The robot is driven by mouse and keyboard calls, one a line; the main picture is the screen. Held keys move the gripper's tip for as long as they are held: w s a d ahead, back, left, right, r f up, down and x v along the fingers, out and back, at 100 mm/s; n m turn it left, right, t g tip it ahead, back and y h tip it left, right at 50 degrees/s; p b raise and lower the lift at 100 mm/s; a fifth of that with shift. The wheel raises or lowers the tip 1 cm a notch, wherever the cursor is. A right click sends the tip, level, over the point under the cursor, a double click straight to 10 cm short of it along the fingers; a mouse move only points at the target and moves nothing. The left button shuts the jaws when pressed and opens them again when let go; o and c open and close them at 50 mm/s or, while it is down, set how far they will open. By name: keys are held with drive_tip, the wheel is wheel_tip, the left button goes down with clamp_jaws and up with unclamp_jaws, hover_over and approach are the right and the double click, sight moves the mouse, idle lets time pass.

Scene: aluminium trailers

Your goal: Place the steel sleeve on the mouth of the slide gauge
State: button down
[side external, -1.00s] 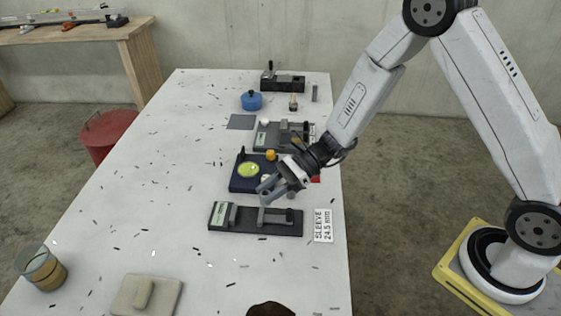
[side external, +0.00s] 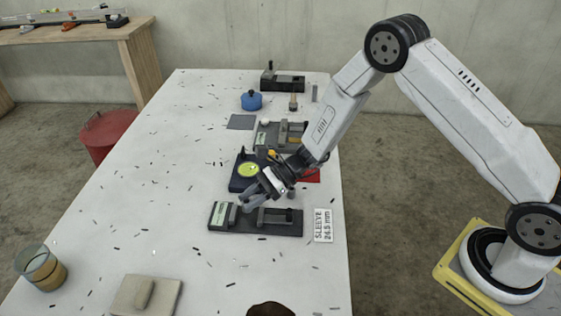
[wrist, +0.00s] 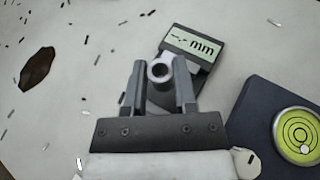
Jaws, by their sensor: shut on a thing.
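The slide gauge (side external: 282,230) lies on the white table, a dark base with a display at its left end and a grey slider at right. In the wrist view its display (wrist: 193,43) reads "-.- mm". My gripper (side external: 248,202) is above the gauge's left half, close behind the display end. In the wrist view my gripper (wrist: 160,78) is shut on the steel sleeve (wrist: 160,72), a short grey ring whose open bore shows between the fingertips. The fingers hide much of the gauge there, so I cannot tell whether the sleeve touches it.
A dark block with a yellow-green bubble level (side external: 248,170) stands close behind the gauge. A card (side external: 324,225) reading "SLEEVE 24.5 mm" lies to its right. A beige block (side external: 147,295) and a glass (side external: 41,268) are at the front left. The table's left middle holds only scattered dark slivers.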

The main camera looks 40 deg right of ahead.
sight(253, 216)
drive_tip(key=shift+w+f, duration=0.1)
drive_tip(key=shift+f, duration=1.55)
drive_tip(key=shift+f, duration=0.15)
drive_tip(key=shift+c, duration=2)
unclamp_jaws()
drive_tip(key=shift+d+r, duration=0.15)
drive_tip(key=shift+r, duration=0.05)
drive_tip(key=v, duration=1.1)
drive_tip(key=shift+d+r, duration=0.1)
drive_tip(key=shift+d, duration=0.2)
